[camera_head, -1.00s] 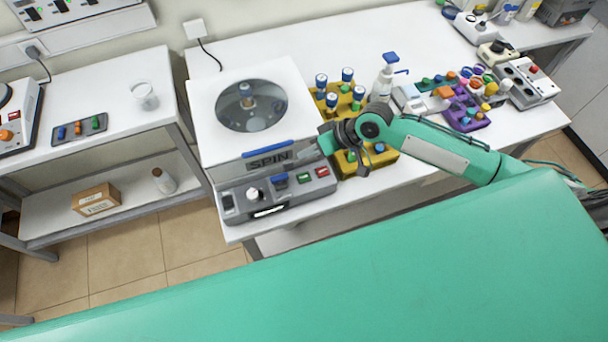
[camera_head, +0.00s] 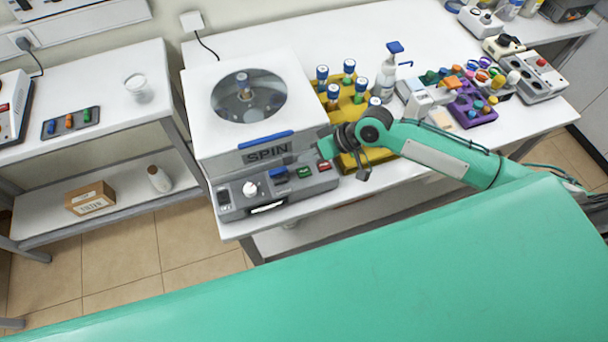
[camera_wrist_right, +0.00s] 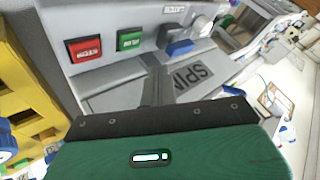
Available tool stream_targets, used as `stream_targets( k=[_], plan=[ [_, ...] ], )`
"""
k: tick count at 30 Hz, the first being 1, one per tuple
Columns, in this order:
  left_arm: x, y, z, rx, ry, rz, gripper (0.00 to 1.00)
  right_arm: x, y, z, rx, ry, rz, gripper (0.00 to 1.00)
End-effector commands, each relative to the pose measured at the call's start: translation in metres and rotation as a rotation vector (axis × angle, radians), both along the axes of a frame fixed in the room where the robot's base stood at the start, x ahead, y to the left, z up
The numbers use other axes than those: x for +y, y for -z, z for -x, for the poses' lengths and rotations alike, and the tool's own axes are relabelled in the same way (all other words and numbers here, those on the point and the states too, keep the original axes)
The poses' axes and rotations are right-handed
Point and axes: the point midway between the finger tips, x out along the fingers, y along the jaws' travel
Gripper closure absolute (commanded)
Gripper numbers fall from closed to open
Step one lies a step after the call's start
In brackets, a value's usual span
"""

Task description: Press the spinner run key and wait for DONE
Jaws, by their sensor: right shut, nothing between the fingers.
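The white spinner (camera_head: 205,140) stands on the bench, its round window on top and "SPIN" on its front. Its grey control panel (camera_head: 235,208) carries a white knob, a blue part, a green key (camera_head: 305,172) and a red key (camera_head: 325,167). In the right wrist view the green key (camera_wrist_right: 130,40) lies between the red key (camera_wrist_right: 85,48) and the blue part (camera_wrist_right: 180,47). Lettering on the keys and the small lit display is too small to read. My right gripper (camera_head: 316,152) is shut and empty, close to the keys; contact cannot be told. My left gripper is out of view.
A yellow rack (camera_head: 345,112) with blue-capped tubes stands right of the spinner, under my right forearm. A pump bottle (camera_head: 386,78), a purple rack (camera_head: 470,112) and several devices stand farther right. A side table (camera_head: 110,115) stands left across a gap.

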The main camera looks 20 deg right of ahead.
Motion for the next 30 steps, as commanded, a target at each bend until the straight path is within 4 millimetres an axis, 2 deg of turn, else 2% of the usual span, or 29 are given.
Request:
stream_targets(
  k=[1, 9, 30],
  plan=[
    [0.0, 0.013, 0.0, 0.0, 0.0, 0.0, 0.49, 0.0, 0.013, 0.0, 0.0, 0.0, 0.0, 1.0],
    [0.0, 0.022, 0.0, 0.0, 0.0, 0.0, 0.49, 0.0, 0.033, 0.0, 0.0, 0.001, -0.002, 1.0],
    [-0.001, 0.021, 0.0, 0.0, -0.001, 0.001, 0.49, 0.0, 0.034, 0.0, 0.0, 0.0, 0.0, 1.0]
  ],
)
